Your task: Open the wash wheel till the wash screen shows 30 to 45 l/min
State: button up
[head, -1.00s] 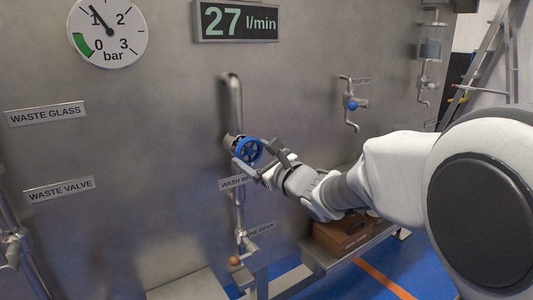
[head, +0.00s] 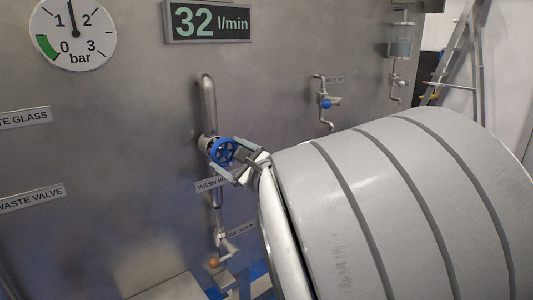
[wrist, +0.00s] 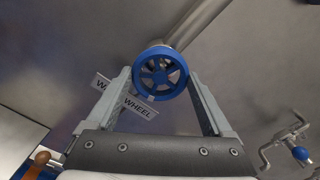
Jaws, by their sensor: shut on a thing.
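The blue wash wheel (head: 222,152) sits on a metal pipe on the grey panel. The wash screen (head: 207,21) above it reads 32 l/min. My gripper (head: 233,162) is at the wheel, with a finger on either side of its rim. In the wrist view the wheel (wrist: 160,73) shows face-on between the fingertips of my gripper (wrist: 161,84), which is shut on it. The label below the wheel is partly hidden by a finger in the wrist view.
A blue-handled tap (head: 325,103) is to the right on the panel. My arm covers the right side.

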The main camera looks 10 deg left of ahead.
jog(key=o, duration=1.3)
jog(key=shift+f, duration=0.15)
jog(key=v, duration=0.6)
jog(key=shift+d, duration=0.1)
